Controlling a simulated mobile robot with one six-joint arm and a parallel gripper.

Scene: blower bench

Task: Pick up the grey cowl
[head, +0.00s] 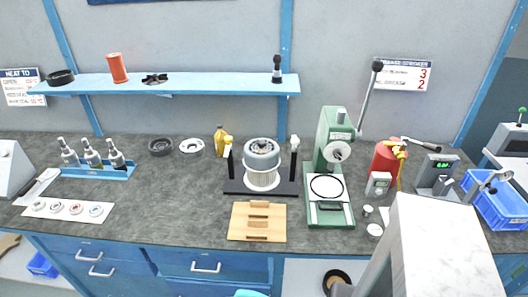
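A grey cylindrical cover that looks like the cowl (262,147) sits upright at the middle of the bench, on top of a white ribbed cylinder (262,180). The cover's top has a dark round opening or fitting; details are too small to tell. My gripper is not in view.
A wooden block (241,222) lies in front of the fixture. A green lever press (334,140) stands close on the right, with a red canister (385,160) beyond it. The bench (185,200) left of the fixture is clear.

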